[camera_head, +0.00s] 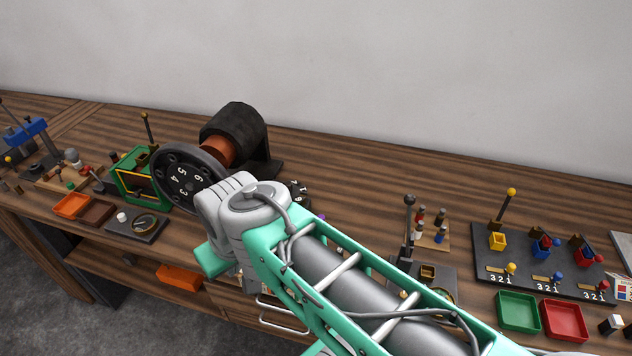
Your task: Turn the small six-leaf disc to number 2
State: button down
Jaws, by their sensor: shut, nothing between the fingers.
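A small black disc-like part with white marks (299,189) shows just behind my arm on the bench. My arm covers most of it, so its leaves and number cannot be read. A larger dark wheel (188,179) with white numbers stands upright at left of centre; 5, 6, 4 and 3 show on its face. I cannot tell for certain which of the two is the six-leaf disc. My grey wrist overlaps the wheel's right edge in the picture; contact cannot be judged. My gripper's fingers are hidden behind my own arm.
A black cylinder (233,127) with a copper-coloured shaft stands behind the wheel. A green frame (137,176) stands left of it. A dark lever board (545,262) and green (517,312) and red trays (564,320) lie at right. The bench's back middle is clear.

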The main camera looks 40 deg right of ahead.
aim_at(291, 184)
jog(key=z, duration=0.85)
jog(key=k, duration=0.25)
jog(key=u, duration=1.3)
jog(key=i, duration=0.7)
jog(key=u, duration=0.2)
